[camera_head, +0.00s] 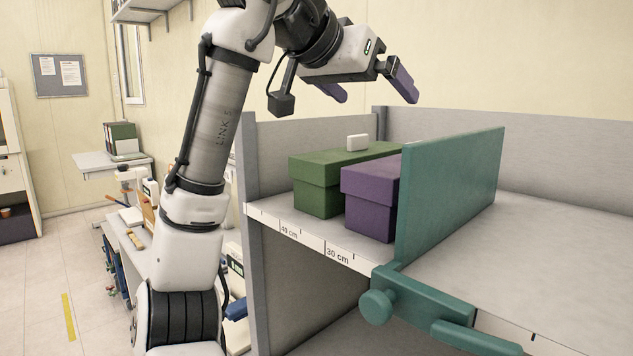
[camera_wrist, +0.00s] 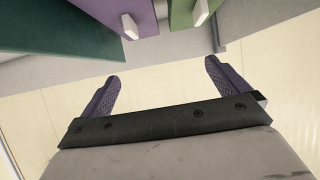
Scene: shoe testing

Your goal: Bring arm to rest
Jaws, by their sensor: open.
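My gripper (camera_head: 372,92) is raised above the shelf at the top of the head view, with its two purple fingers spread apart and nothing between them. In the wrist view my gripper (camera_wrist: 162,85) also shows open and empty. Below it on the shelf stand a green box (camera_head: 316,185) and, to its right, a purple box (camera_head: 368,205). The fingers are apart from both boxes. In the wrist view the purple box (camera_wrist: 112,14) and the green box (camera_wrist: 182,14) show at the top edge, each with a small white block on it.
A teal divider (camera_head: 452,190) stands right of the purple box, with a knob and handle at the shelf's front. The shelf (camera_head: 560,240) is bare right of it. Grey walls edge the shelf. A side table (camera_head: 100,162) and workbench stand at the left. Space above the boxes is clear.

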